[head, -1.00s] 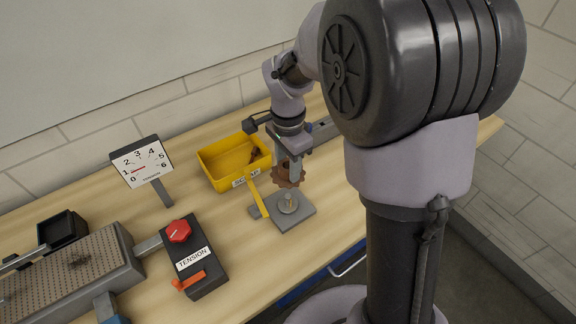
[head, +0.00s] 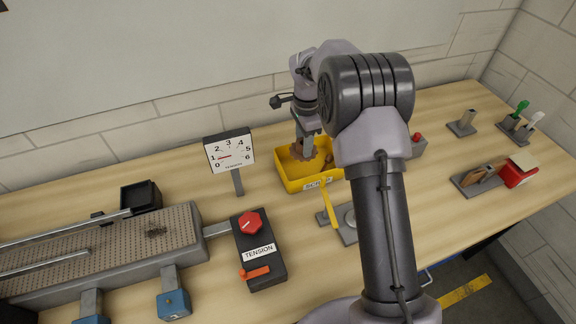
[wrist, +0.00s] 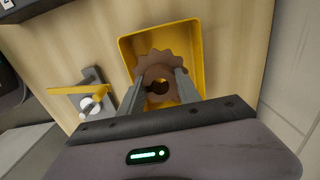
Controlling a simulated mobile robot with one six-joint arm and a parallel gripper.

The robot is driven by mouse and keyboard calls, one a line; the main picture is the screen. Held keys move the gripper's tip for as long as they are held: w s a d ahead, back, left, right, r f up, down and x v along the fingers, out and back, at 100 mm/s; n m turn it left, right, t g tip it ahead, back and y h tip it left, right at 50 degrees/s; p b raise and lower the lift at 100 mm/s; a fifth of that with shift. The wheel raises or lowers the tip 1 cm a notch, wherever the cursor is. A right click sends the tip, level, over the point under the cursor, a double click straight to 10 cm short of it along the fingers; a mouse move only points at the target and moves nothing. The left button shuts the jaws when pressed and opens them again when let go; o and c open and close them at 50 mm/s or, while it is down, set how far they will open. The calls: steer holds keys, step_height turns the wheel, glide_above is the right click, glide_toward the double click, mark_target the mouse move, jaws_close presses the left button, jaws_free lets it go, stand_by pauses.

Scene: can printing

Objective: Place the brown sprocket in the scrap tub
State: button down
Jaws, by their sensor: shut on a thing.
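The brown sprocket (wrist: 160,66) is toothed with a hole in its middle. My gripper (wrist: 158,82) is shut on it, one finger on each side. In the wrist view the tub (wrist: 126,47) lies behind and below the sprocket. I cannot tell how far above the tub floor the sprocket is. My arm hides the tub's right end in the head view.
A stand with a yellow lever (head: 330,206) is just in front of the tub. A gauge (head: 229,151) stands left of it, and a TENSION box (head: 259,262) with a red knob is front left. A red box (head: 519,170) is at the right.

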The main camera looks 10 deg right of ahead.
steer(key=b, duration=0.3)
glide_toward(300, 171)
step_height(300, 171, down, 6)
steer(key=shift+s+f, duration=0.1)
steer(key=c, duration=0.8)
jaws_free()
steer(key=shift+c, duration=0.2)
